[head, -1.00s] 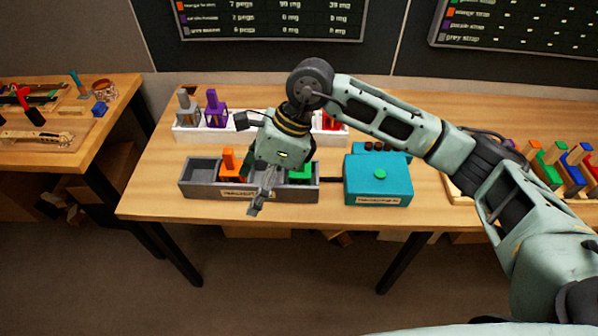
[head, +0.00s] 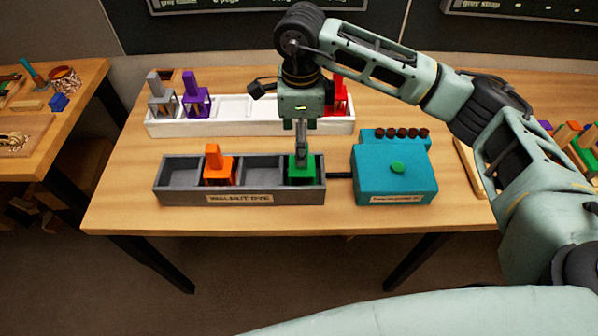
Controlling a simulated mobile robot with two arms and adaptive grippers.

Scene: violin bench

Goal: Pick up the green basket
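The green basket (head: 302,169) sits in the rightmost compartment of the grey tray labelled "WALNUT DYE" (head: 238,198). My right gripper (head: 301,153) points straight down over it, with its fingers at the top of the basket, where its handle would be. The fingers are seen edge-on and overlap the handle, so I cannot tell whether they are closed on it. My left gripper is not in view.
An orange basket (head: 219,170) stands in the same tray, between two empty compartments. Behind is a white rack (head: 168,128) with grey (head: 161,97), purple (head: 196,98) and red (head: 338,99) baskets. A teal box (head: 374,180) with a green button stands right of the tray.

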